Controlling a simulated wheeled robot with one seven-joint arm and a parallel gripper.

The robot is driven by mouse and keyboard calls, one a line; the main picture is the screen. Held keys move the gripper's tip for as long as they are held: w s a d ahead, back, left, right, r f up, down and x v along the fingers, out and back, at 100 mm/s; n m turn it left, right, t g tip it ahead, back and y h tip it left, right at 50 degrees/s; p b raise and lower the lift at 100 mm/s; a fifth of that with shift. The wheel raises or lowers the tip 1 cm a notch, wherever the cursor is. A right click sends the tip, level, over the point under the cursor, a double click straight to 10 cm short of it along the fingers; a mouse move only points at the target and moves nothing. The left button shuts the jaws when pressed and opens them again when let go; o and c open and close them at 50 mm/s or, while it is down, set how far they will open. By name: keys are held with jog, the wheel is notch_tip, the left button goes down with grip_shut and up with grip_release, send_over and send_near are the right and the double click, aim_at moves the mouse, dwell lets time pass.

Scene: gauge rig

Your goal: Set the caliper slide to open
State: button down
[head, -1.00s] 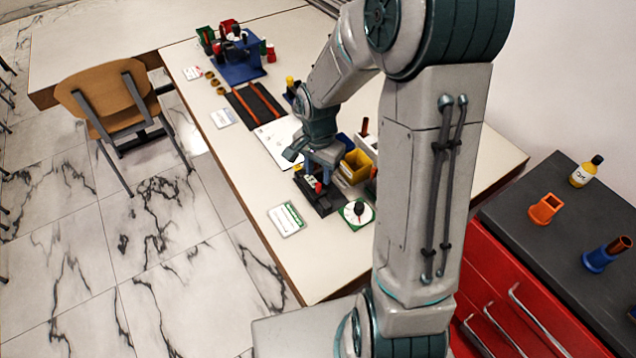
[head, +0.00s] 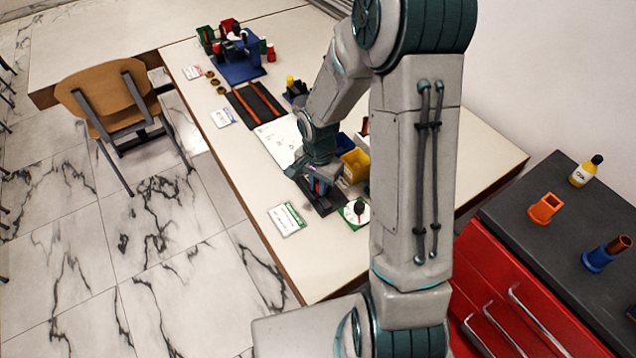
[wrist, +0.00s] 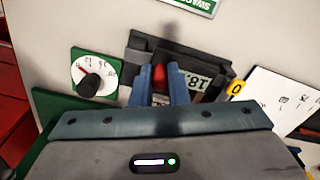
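The caliper is a dark block (wrist: 197,64) with a raised rail, lying on the bench; its pale plate (wrist: 196,80) reads partly "K8T". A red piece (wrist: 159,77), apparently on the slide, sits between the two blue fingers of my gripper (wrist: 159,88) in the wrist view. The fingers point down at the block, one on each side of the red piece; whether they touch it I cannot tell. In the head view my gripper (head: 318,185) is low over the dark base (head: 328,208) and hides most of the caliper.
A dial with a black knob on a green plate (wrist: 94,77) stands close to the left of the caliper in the wrist view. A yellow bin (head: 355,166) stands close behind the caliper. A green-and-white card (head: 287,218) lies in front; a white sheet (head: 279,141) lies to the left.

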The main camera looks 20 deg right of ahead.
jog(key=shift+s+d+b, duration=0.2)
jog(key=shift+s+d, duration=0.05)
jog(key=shift+s, duration=0.45)
jog(key=shift+s+d+b, duration=0.2)
jog(key=shift+s, duration=0.5)
jog(key=c, duration=1.4)
grip_release()
jog(key=shift+s, duration=0.15)
jog(key=shift+r, duration=0.5)
notch_tip(320, 180, up, 13)
